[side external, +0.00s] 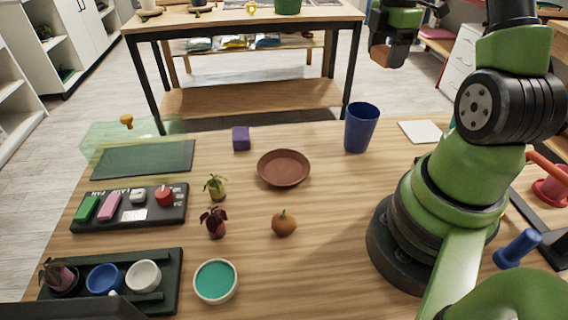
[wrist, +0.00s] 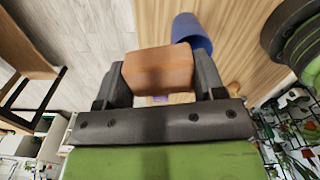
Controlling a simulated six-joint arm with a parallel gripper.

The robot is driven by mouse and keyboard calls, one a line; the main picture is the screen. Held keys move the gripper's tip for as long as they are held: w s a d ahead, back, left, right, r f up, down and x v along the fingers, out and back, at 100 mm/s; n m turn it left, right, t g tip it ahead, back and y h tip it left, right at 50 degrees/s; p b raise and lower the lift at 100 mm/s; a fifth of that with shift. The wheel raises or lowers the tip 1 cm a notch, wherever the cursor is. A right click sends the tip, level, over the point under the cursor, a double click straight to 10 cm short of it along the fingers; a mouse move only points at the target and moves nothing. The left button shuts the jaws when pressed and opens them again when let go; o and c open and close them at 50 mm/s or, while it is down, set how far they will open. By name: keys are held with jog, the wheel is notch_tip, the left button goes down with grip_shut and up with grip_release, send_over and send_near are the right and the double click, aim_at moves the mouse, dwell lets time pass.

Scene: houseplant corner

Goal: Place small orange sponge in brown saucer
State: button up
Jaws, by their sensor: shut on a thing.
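My gripper (wrist: 160,76) is shut on the small orange sponge (wrist: 158,68), a blocky orange-brown piece held between the two dark fingers in the wrist view. In the side external view my gripper (side external: 391,48) is at the top right, raised well above the table, beyond the blue cup. Only a small part of the sponge shows there beside the dark fingers. The brown saucer (side external: 283,180) lies flat near the middle of the wooden table and looks empty. My gripper is far from it, up and to the right. I cannot make out the saucer in the wrist view.
A blue cup (side external: 361,128) stands right of the saucer; it also shows in the wrist view (wrist: 191,31). A purple cube (side external: 241,138) is left of the saucer. A small pumpkin-like item (side external: 284,224) and two small plants are nearer. Trays (side external: 129,206) are at left.

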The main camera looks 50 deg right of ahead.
jog(key=w+a+n, duration=0.5)
jog(key=w+a, duration=0.1)
jog(key=a, duration=0.1)
jog(key=n, duration=1.1)
send_over(270, 172)
notch_tip(270, 172, down, 10)
jog(key=shift+f, duration=2.5)
jog(key=shift+f, duration=0.15)
jog(key=shift+f, duration=0.35)
jog(key=o, duration=0.9)
